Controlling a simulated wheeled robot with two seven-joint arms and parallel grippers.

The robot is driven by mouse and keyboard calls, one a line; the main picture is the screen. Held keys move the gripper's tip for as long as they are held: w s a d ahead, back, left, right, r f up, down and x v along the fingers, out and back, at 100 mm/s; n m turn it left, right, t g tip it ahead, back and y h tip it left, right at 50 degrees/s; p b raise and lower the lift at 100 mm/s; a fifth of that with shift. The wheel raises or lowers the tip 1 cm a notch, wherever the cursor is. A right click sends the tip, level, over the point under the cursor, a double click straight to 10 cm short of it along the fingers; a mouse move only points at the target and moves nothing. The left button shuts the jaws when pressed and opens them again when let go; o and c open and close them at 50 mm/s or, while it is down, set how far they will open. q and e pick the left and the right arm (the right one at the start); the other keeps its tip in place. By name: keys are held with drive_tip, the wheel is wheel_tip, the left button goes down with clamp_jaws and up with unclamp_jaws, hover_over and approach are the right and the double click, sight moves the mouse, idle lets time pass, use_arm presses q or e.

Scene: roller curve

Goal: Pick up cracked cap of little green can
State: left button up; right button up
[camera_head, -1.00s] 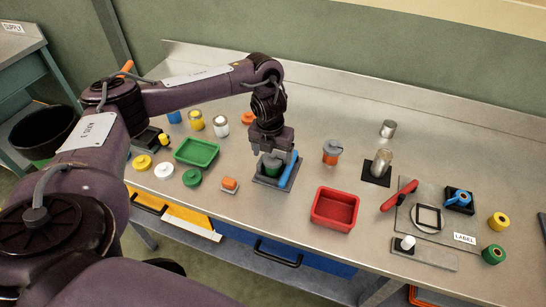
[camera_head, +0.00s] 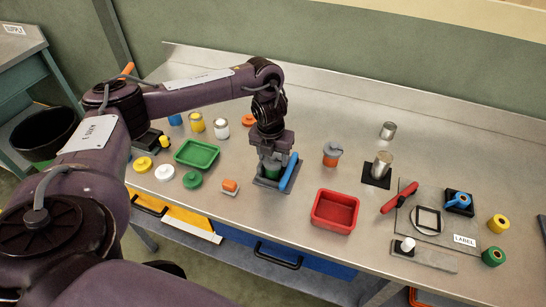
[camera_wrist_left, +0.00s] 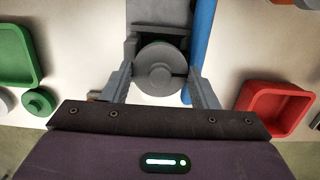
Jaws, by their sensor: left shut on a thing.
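The little green can (camera_head: 271,173) stands in a grey holder (camera_head: 264,183) with a blue bar along its right side, mostly hidden by my gripper in the head view. Its round grey cap (camera_wrist_left: 158,70) shows from above in the left wrist view, with a dark line at its right side like a crack. My left gripper (camera_head: 273,165) points down over the can. In the left wrist view its fingers (camera_wrist_left: 160,78) are closed on opposite sides of the cap. I cannot tell whether the cap is apart from the can. My right gripper is not in view.
A green tray (camera_head: 179,154) and loose caps lie to the left, with an orange piece (camera_head: 230,186) near the holder. A red tray (camera_head: 318,219) stands at the right front. An orange can with a grey top (camera_head: 332,154) stands behind it. The bench between them is clear.

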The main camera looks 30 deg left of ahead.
use_arm(q)
drive_tip(key=shift+w+r, duration=0.1)
drive_tip(key=shift+r, duration=0.55)
wheel_tip(320, 180, up, 18)
drive_tip(key=p, duration=0.5)
wheel_tip(320, 180, up, 5)
drive_tip(key=p, duration=0.4)
hover_over(273, 157)
drive_tip(key=shift+f, duration=0.15)
drive_tip(key=s+d+f+n+g+b, duration=0.1)
drive_tip(key=s+d+f+n+b, duration=0.2)
drive_tip(key=d+f+n+b, duration=0.4)
drive_tip(key=s+d+f+n+g+b, duration=0.1)
drive_tip(key=s+d+f+n+b, duration=0.2)
drive_tip(key=n, duration=2.3)
drive_tip(key=d+f+b, duration=0.3)
drive_tip(key=f+b, duration=0.1)
drive_tip(key=f, duration=0.2)
drive_tip(key=shift+d+f+g, duration=0.15)
drive_tip(key=shift+d+g, duration=0.2)
drive_tip(key=shift+g, duration=0.05)
